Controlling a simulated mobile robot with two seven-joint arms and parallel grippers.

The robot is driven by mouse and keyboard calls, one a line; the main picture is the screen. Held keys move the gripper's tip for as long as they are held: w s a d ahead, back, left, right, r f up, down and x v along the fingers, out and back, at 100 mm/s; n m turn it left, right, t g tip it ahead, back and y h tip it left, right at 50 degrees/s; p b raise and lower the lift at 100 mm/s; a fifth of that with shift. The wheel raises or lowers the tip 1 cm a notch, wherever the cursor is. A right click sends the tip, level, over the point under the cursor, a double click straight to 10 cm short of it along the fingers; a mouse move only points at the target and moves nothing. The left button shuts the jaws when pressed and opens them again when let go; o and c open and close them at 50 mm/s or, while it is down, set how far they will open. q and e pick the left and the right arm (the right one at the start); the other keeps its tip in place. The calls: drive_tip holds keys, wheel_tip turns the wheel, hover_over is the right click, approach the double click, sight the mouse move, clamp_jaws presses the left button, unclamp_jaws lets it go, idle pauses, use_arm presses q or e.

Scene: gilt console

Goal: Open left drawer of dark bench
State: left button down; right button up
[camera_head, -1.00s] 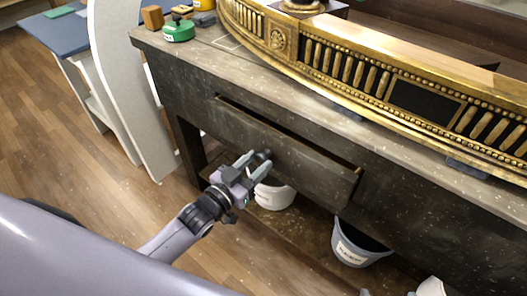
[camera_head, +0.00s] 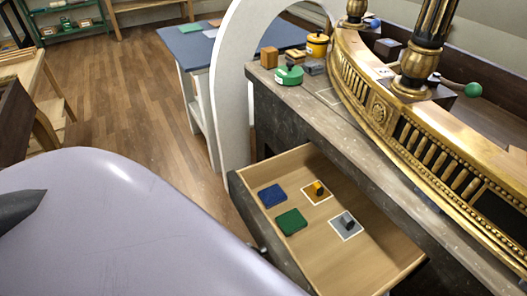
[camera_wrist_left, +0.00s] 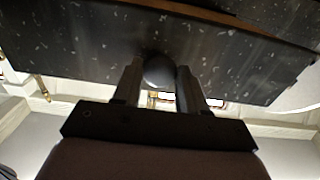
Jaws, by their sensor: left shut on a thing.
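The dark bench (camera_head: 295,115) runs along the right side of the head view. Its left drawer (camera_head: 322,256) is pulled well out, showing a light wood interior. Inside lie a blue pad (camera_head: 272,196), a green pad (camera_head: 291,222), a yellow-orange piece (camera_head: 318,188) and a grey block (camera_head: 347,221), the last two on outlined squares. In the left wrist view, my left gripper (camera_wrist_left: 158,80) is shut on the round dark knob (camera_wrist_left: 159,71) of the speckled drawer front (camera_wrist_left: 235,58). In the head view my own body hides most of this gripper. My right gripper is not in view.
A gilt console piece (camera_head: 400,135) stands on the bench top. A white arched panel (camera_head: 232,90) and blue table (camera_head: 205,45) stand beyond. Wooden floor (camera_head: 130,100) is clear at left.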

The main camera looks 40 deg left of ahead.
use_arm(q)
drive_tip(key=shift+s+a, duration=0.2)
drive_tip(key=shift+s, duration=0.45)
drive_tip(key=c, duration=0.6)
unclamp_jaws()
drive_tip(key=shift+c, duration=0.2)
drive_tip(key=shift+s, duration=0.1)
drive_tip(key=v, duration=0.7)
